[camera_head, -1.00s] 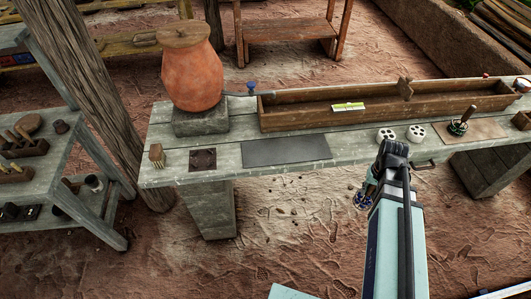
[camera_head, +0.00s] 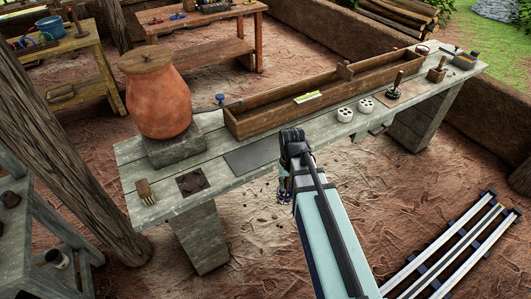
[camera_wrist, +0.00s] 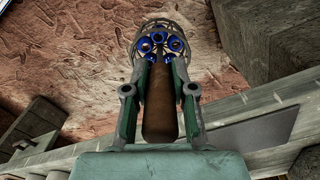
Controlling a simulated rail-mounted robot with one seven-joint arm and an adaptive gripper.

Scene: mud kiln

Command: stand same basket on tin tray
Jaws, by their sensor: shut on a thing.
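My gripper (camera_wrist: 160,110) is shut on the brown wooden handle of a wire basket (camera_wrist: 138,45). The basket has blue rings inside its round wire cage. In the head view, my gripper (camera_head: 294,160) is at the bench's front edge, and a little of the basket shows below it, mostly hidden by my arm. A flat dark grey sheet (camera_head: 250,156), possibly the tin tray, lies on the bench to the left of my gripper. It also shows in the wrist view (camera_wrist: 250,135). A brown flat board (camera_head: 407,92) under a handled tool lies farther right.
A long wooden trough (camera_head: 260,123) runs along the back of the bench (camera_head: 220,180). A clay pot (camera_head: 155,95) on a stone block, a brush (camera_head: 145,190) and a dark square plate (camera_head: 192,183) stand left. Two white holed blocks (camera_head: 345,114) lie right of my gripper.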

